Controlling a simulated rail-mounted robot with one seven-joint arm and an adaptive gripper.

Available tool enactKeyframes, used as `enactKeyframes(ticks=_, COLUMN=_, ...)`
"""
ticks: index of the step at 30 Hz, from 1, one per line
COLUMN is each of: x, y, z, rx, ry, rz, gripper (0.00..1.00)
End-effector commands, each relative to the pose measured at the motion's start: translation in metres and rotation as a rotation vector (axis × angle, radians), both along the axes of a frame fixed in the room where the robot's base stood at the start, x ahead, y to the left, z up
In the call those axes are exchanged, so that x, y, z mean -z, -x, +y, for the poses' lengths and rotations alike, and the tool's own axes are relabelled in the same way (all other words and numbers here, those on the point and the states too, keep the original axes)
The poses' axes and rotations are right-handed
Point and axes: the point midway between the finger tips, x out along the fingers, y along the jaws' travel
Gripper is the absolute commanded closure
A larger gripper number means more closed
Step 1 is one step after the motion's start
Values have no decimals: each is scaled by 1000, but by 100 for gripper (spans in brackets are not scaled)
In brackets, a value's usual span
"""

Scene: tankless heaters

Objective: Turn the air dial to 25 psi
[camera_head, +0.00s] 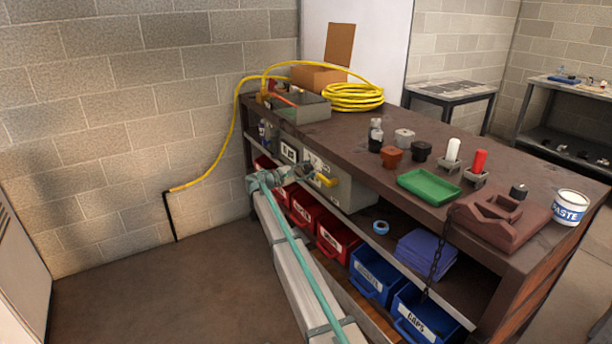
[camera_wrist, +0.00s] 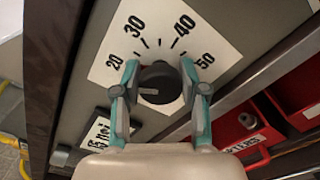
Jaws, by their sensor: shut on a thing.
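The air dial is a round black knob (camera_wrist: 160,82) on a white scale plate (camera_wrist: 125,30) marked 20, 30, 40 and 50. The plate is on the front of a grey box (camera_head: 348,192) under the bench top. My gripper (camera_wrist: 160,84) is shut on the knob, one teal finger on each side. In the head view my gripper (camera_head: 300,170) reaches the front of the box and hides the knob. A pale mark shows on the near part of the knob, but I cannot tell which number the dial points to.
A label ending in "psi" (camera_wrist: 98,132) is beside the scale. A yellow handle (camera_head: 327,180) sticks out of the box. Red bins (camera_head: 337,238) are on the shelf below. A yellow hose (camera_head: 235,130) runs down the left wall.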

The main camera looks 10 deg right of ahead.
Motion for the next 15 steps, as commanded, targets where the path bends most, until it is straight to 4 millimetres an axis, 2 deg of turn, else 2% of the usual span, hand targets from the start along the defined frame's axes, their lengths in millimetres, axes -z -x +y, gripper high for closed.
enactKeyframes(ticks=15, x=4, y=1, z=0, rx=0, ry=-156, rz=-366, gripper=92)
